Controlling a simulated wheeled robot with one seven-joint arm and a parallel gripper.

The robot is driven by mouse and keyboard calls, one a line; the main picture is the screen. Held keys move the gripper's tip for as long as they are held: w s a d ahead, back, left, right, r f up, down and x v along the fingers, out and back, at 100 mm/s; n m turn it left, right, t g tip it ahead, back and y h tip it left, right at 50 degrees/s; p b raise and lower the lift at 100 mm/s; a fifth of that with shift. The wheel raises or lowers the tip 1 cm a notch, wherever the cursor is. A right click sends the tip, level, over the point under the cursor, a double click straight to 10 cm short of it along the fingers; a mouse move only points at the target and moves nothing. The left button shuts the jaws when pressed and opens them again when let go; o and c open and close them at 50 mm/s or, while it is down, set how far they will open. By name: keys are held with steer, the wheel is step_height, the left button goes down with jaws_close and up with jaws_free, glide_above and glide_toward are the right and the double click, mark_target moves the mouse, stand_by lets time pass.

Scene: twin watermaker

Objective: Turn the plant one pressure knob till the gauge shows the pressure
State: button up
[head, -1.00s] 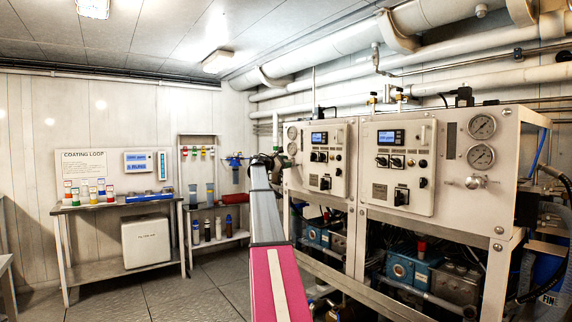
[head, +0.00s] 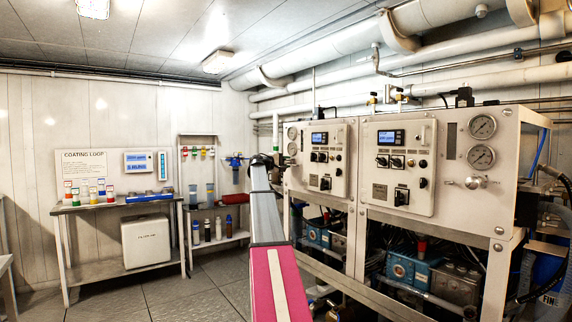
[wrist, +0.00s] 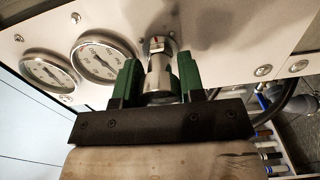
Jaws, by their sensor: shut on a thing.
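In the wrist view a silvery metal pressure knob (wrist: 159,82) stands out from a pale panel. The two green fingers of my gripper (wrist: 159,80) are shut on it, one on each side. A small red mark shows near the knob's base. Two round white gauges, a nearer one (wrist: 97,59) and an outer one (wrist: 48,72), sit to the left of the knob. Their needles are too small and slanted to read surely. In the head view my arm reaches to the left end of the far machine panel (head: 318,160), where its gauges (head: 292,133) show small. The knob is hidden there.
A second, nearer panel (head: 398,165) has its own gauges (head: 482,126) and knob (head: 476,183) at right. A steel table (head: 120,207) with bottles and a shelf rack (head: 213,205) stand along the back left. The floor (head: 165,290) left of my arm is clear.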

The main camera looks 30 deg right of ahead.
steer(key=m, duration=0.7)
steer(key=shift+s, duration=0.1)
steer(key=m, duration=0.4)
steer(key=shift+m, duration=1.8)
steer(key=shift+a, duration=0.1)
steer(key=o, duration=0.9)
steer(key=a, duration=0.7)
steer(key=s+a, duration=0.1)
steer(key=a, duration=0.2)
steer(key=shift+a, duration=0.35)
